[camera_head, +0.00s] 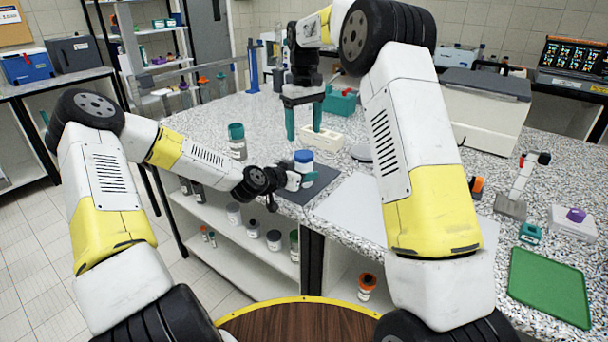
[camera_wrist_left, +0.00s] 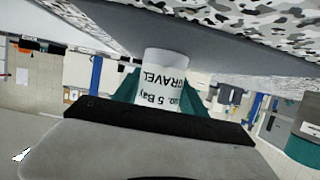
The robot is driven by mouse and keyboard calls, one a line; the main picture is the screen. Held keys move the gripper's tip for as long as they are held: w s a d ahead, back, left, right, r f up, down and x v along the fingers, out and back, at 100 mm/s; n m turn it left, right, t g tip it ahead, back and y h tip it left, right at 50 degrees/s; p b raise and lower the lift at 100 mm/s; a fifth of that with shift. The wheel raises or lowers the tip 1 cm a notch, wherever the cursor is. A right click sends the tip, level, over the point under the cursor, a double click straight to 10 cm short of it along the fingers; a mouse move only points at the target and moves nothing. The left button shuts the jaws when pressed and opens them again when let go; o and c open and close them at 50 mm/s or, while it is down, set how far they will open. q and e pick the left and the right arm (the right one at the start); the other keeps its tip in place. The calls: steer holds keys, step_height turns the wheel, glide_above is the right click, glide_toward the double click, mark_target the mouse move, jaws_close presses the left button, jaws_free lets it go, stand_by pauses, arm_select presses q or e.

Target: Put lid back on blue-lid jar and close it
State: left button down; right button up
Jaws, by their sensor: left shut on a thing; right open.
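The white jar (camera_head: 304,168) stands upright on or just above a dark grey mat (camera_head: 322,178). Its blue lid (camera_head: 304,156) sits on its top; I cannot tell whether it is tightened. My left gripper (camera_head: 303,179) is shut around the jar's body from the left. In the left wrist view, which is upside down, the jar (camera_wrist_left: 163,75) shows a "GRAVEL" label between the teal fingers (camera_wrist_left: 160,92); the lid is hidden there. My right gripper (camera_head: 304,121) is open and empty, fingers pointing down, behind the jar and apart from it.
A teal-lidded jar (camera_head: 237,142) stands to the left on the speckled counter. A white block with holes (camera_head: 318,138) lies close behind the blue-lid jar. A pale round object (camera_head: 361,153) is to its right. A green tray (camera_head: 548,286) lies at the far right. The counter's front edge is near.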

mark_target(304, 154)
steer(key=n, duration=0.6)
steer(key=shift+n, duration=0.4)
steer(key=n, duration=1.2)
steer(key=shift+n, duration=0.3)
steer(key=n, duration=0.6)
steer(key=shift+n, duration=0.4)
steer(key=shift+f, duration=4)
